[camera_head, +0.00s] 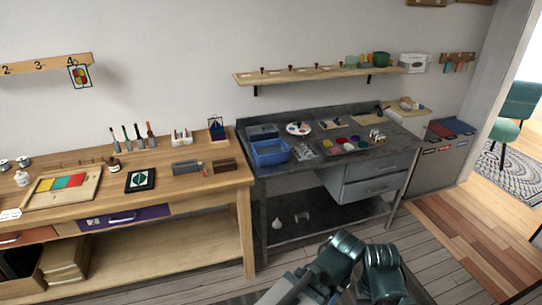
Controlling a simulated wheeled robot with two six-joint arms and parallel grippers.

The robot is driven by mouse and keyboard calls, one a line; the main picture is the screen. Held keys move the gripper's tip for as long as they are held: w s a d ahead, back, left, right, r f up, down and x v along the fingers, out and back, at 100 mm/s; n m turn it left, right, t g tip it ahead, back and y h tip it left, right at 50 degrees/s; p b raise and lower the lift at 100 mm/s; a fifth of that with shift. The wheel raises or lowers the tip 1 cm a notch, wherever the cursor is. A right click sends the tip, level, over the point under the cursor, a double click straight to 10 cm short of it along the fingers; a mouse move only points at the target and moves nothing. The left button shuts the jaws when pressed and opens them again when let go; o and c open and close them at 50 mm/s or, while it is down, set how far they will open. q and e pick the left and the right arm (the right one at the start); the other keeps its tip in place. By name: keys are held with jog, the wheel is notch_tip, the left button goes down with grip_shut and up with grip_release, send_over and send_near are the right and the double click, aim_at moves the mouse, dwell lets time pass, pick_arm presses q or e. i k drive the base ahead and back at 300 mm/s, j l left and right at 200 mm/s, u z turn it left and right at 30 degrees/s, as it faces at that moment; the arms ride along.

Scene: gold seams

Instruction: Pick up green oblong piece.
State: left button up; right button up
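I cannot single out a green oblong piece with certainty. A small green piece (354,138) lies among red, white and yellow round-looking pieces on the grey metal workbench (300,185); its exact shape is too small to tell. A black square panel with a green and white diamond (141,180) lies on the wooden workbench (190,200). Parts of my arms show at the bottom centre, well short of both benches. Neither gripper's fingers can be seen.
A blue bin (270,152) stands at the metal bench's left. A wooden tray with coloured panes (92,198) lies on the wooden bench. A wall shelf (310,75) hangs above the metal bench. Grey bins (440,160) stand at right. Floor (430,250) before the benches is clear.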

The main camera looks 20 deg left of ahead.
aim_at(378, 138)
jog(key=i+z, duration=0.15)
jog(key=i, duration=1.15)
jog(key=i+j+z, duration=0.15)
jog(key=i, duration=1.15)
